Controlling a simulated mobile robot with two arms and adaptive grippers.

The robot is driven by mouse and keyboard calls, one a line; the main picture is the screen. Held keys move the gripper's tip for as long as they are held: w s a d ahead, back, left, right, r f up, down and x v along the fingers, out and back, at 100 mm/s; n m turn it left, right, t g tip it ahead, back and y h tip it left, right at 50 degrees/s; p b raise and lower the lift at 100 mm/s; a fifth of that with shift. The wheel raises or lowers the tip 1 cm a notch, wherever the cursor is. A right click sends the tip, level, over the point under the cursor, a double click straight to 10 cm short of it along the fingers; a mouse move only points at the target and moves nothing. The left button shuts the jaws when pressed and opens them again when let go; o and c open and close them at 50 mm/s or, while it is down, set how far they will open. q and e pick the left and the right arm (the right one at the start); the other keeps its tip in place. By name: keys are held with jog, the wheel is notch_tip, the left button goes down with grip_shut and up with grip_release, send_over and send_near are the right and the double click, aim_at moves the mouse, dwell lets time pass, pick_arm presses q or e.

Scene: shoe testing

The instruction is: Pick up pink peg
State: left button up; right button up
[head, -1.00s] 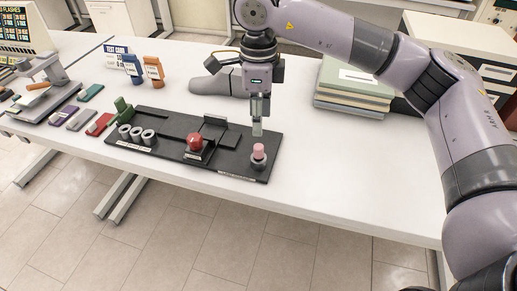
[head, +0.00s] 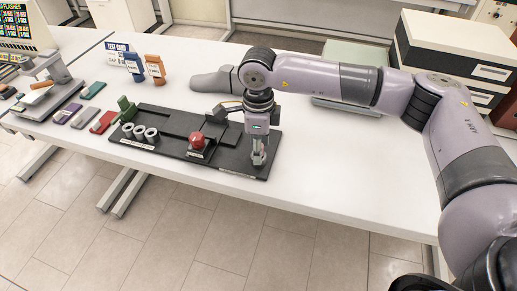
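The pink peg (head: 258,155) stands upright at the right end of a black board (head: 225,163) on the white table, in the head view. My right gripper (head: 259,158) points down at it, with its fingers low around or just in front of the peg. The fingers hide most of the peg and its grey base. I cannot tell whether they are pressed on it. My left gripper is not in view.
A red knob (head: 197,140), several grey rings (head: 140,132) and a green part (head: 126,108) are on the board. A grey foot form (head: 212,82) lies behind it. Orange (head: 155,70) and blue (head: 134,67) bottles stand at the back. The table's right front is clear.

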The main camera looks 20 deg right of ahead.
jog(key=shift+c, duration=0.4)
grip_shut()
jog(key=shift+r, duration=0.1)
